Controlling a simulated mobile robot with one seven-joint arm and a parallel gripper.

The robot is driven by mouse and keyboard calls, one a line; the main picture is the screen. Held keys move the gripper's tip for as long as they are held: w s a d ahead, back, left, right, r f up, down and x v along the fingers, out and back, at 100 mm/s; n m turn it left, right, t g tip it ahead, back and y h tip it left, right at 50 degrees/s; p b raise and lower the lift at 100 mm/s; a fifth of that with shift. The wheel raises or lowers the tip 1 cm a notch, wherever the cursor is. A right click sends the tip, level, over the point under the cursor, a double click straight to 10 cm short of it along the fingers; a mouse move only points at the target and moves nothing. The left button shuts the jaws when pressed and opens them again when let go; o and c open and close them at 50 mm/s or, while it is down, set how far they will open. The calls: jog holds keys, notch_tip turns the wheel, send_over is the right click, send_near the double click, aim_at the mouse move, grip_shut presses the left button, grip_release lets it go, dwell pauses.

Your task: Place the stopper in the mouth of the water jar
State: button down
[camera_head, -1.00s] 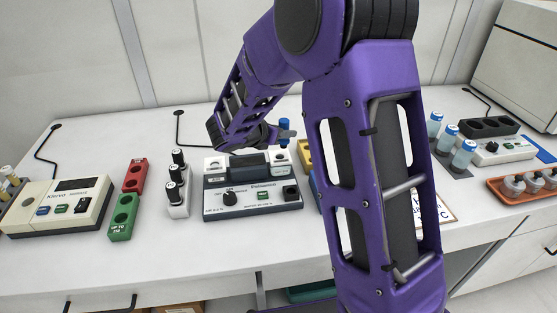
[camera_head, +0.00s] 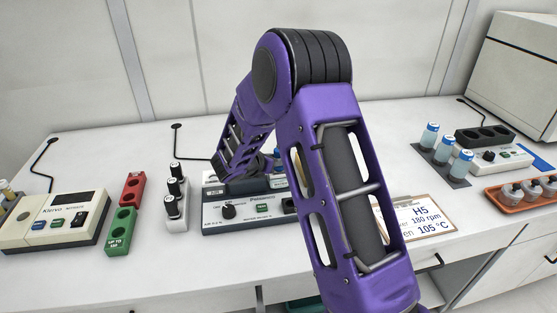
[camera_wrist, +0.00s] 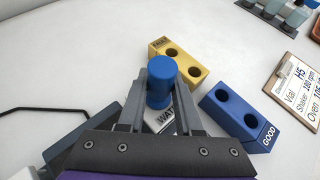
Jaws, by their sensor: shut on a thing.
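A blue stopper (camera_wrist: 161,78) with a round top stands between the fingers of my gripper (camera_wrist: 158,97) in the wrist view. The gripper is shut on it. Just below is a white block (camera_wrist: 166,123) with a partly covered label beginning "WAT". The jar's mouth is hidden under the stopper and fingers, so I cannot tell whether the stopper is in it. In the head view, a bit of the blue stopper (camera_head: 277,153) shows beside my gripper (camera_head: 270,162), low over the back right of the grey instrument (camera_head: 250,208); my arm covers part of this area.
In the wrist view, a yellow two-hole block (camera_wrist: 178,62) and a blue "GOOD" block (camera_wrist: 238,116) stand close on the right. A clipboard (camera_head: 418,218) lies farther right. A white holder with black-capped vials (camera_head: 174,190) stands left of the instrument in the head view.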

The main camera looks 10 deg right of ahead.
jog(key=shift+f+b, duration=0.2)
jog(key=shift+b, duration=0.1)
jog(key=c, duration=0.6)
grip_release()
jog(key=shift+r, duration=0.1)
jog(key=shift+r, duration=0.15)
jog(key=shift+a+r+p, duration=0.1)
jog(key=shift+r+p, duration=0.05)
jog(key=shift+p, duration=0.2)
jog(key=v, duration=1.1)
jog(key=shift+s+a, duration=0.25)
jog(key=shift+s, duration=0.1)
